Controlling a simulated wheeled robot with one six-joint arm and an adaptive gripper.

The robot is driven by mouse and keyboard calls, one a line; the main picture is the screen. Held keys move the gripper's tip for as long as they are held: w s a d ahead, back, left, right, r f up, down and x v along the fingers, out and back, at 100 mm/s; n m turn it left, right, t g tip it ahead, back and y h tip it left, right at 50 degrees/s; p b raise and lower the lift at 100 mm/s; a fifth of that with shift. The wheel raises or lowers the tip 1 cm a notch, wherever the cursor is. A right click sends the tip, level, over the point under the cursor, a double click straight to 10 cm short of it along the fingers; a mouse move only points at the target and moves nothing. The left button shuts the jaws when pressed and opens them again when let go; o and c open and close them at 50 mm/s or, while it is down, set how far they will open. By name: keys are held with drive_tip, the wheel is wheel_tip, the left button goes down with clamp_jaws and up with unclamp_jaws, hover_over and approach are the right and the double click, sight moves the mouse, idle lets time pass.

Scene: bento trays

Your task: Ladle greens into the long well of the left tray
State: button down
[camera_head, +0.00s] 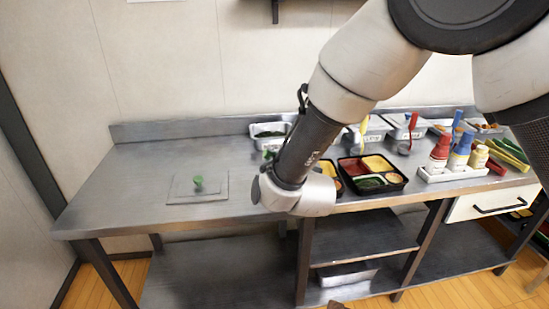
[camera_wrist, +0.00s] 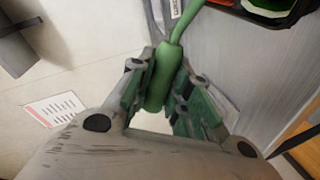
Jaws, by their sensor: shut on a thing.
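My gripper (camera_wrist: 166,82) is shut on the green handle of a ladle (camera_wrist: 163,70) in the wrist view. The handle's thin shaft runs up out of the picture, so its bowl is hidden. In the head view my arm's wrist hides the gripper. A metal pan of dark greens (camera_head: 254,131) stands at the back of the counter, left of my arm. A black tray (camera_head: 343,171) with red, yellow, green and orange food sits right of my wrist. Another tray edge seems partly hidden behind my arm; I cannot tell its wells. A black tray corner (camera_wrist: 236,9) shows in the wrist view.
More food pans with yellow and red utensils stand behind the black tray. A white caddy (camera_head: 452,175) of bottles is at right. The left counter is mostly clear.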

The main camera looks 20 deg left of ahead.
drive_tip(key=shift+d+f, duration=0.1)
drive_tip(key=shift+d, duration=0.05)
drive_tip(key=w+d+r+m+y, duration=0.1)
drive_tip(key=w+d+r+m, duration=0.1)
drive_tip(key=d+m, duration=0.1)
drive_tip(key=w+d+r+m+y, duration=0.1)
drive_tip(key=w+d+r+m, duration=0.1)
drive_tip(key=d+m, duration=0.1)
drive_tip(key=w+d+r+m+y, duration=0.1)
drive_tip(key=w+d+r+m, duration=0.1)
drive_tip(key=d+r+m, duration=0.1)
drive_tip(key=shift+d+m, duration=0.35)
drive_tip(key=shift+m, duration=0.45)
drive_tip(key=shift+r+y, duration=0.3)
drive_tip(key=shift+r, duration=1.45)
drive_tip(key=shift+s, duration=0.1)
